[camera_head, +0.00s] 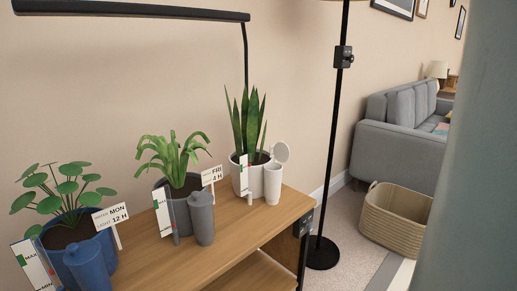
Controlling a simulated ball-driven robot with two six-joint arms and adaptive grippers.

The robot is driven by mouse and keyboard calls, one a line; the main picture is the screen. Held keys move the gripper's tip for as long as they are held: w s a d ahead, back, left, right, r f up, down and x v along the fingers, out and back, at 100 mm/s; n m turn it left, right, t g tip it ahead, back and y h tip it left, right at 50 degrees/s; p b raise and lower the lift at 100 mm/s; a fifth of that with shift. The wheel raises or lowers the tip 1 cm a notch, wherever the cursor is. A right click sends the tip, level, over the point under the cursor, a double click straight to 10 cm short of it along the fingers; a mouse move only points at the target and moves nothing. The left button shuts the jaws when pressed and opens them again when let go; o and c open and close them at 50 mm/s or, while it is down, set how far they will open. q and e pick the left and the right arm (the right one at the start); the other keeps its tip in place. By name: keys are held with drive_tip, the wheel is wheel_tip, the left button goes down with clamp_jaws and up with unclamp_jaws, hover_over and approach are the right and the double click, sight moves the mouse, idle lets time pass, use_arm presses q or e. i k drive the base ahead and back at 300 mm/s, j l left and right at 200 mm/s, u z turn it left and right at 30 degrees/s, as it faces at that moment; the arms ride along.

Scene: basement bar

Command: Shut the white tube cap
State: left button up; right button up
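The white tube (273,185) stands upright at the right front of the white pot (240,178), near the right end of the wooden shelf top. Its round white cap (281,152) is swung open and stands up above the tube's mouth, tilted towards me. A snake plant grows in the white pot. Neither of my grippers is in view, so nothing is seen touching the cap.
A grey pot with a grey tube (201,217) and a blue pot with a blue tube (90,265) stand to the left on the shelf top (235,238). A black lamp pole (335,130) rises beyond the shelf's right end. A wicker basket (395,216) lies on the floor.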

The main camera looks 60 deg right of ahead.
sight(281, 151)
drive_tip(key=k+l, duration=0.15)
drive_tip(key=l, duration=0.3)
drive_tip(key=k+l, duration=0.15)
drive_tip(key=l, duration=0.35)
drive_tip(key=k+l, duration=0.15)
drive_tip(key=l, duration=0.3)
drive_tip(key=k+l, duration=0.15)
drive_tip(key=l, duration=0.35)
drive_tip(key=k+l, duration=0.15)
drive_tip(key=l, duration=0.3)
drive_tip(key=k+l, duration=0.15)
drive_tip(key=l, duration=0.35)
drive_tip(key=k+l, duration=0.15)
drive_tip(key=l, duration=0.3)
drive_tip(key=k+l, duration=0.15)
drive_tip(key=l, duration=0.35)
